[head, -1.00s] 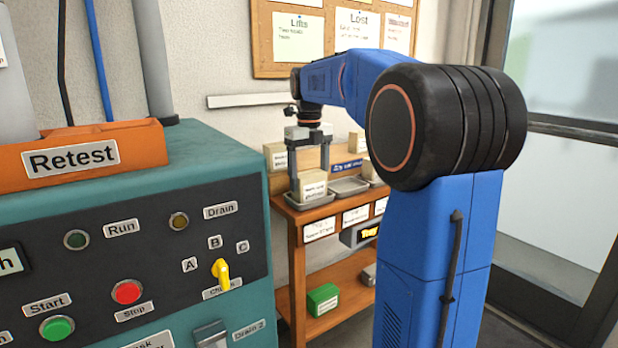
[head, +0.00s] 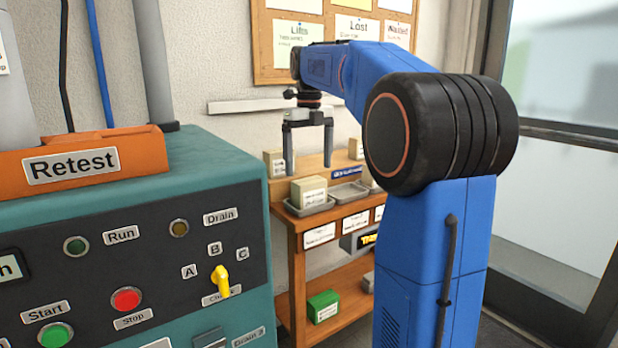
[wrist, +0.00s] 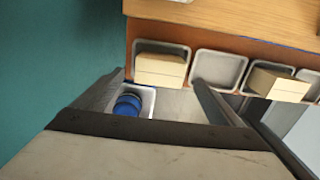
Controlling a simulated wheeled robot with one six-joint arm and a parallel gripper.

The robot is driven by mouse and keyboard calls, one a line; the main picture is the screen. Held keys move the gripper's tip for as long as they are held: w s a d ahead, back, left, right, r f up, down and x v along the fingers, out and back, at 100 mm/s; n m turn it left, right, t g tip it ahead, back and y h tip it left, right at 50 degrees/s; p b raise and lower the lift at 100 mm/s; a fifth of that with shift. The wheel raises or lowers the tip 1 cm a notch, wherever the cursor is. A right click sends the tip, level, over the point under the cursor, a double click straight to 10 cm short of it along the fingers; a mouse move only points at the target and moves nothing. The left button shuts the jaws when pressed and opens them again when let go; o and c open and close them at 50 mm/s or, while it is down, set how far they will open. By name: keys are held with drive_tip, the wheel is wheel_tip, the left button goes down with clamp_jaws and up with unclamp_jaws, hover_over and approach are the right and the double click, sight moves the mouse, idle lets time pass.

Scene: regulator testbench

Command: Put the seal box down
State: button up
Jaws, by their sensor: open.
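The seal box (head: 309,191), a small cream box with a label I cannot read clearly, sits in the leftmost grey tray (head: 310,210) on the wooden shelf's upper level. My gripper (head: 308,168) is open and empty, pointing down above the box, with its fingertips clear of it. In the wrist view a cream box (wrist: 160,69) rests in the left tray (wrist: 146,44), beyond the open fingers.
The tray beside it (wrist: 218,70) is empty. Another cream box (wrist: 277,83) sits in a tray farther right. A blue round part (wrist: 127,104) lies in a bin below. The teal test bench (head: 235,180) stands close on the left.

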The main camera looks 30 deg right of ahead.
drive_tip(key=shift+r, duration=2.75)
drive_tip(key=s+a+f+n+t, duration=0.1)
drive_tip(key=s+a+f+n, duration=0.45)
drive_tip(key=s+n, duration=0.3)
drive_tip(key=s+a+f+n+t, duration=0.1)
drive_tip(key=s+a+f+n, duration=0.5)
drive_tip(key=n, duration=0.4)
drive_tip(key=s+a+f+n+t, duration=0.1)
drive_tip(key=s+a+f+n, duration=0.1)
drive_tip(key=s+f+n, duration=0.6)
drive_tip(key=s+a+f+n+t, duration=0.1)
drive_tip(key=s+a+f+n, duration=0.1)
drive_tip(key=s+f+n, duration=0.5)
wheel_tip(320, 180, down, 3)
drive_tip(key=shift+s+a+f+n+t, duration=0.2)
drive_tip(key=shift+s+n+t, duration=0.2)
drive_tip(key=shift+n, duration=0.65)
drive_tip(key=shift+d, duration=0.15)
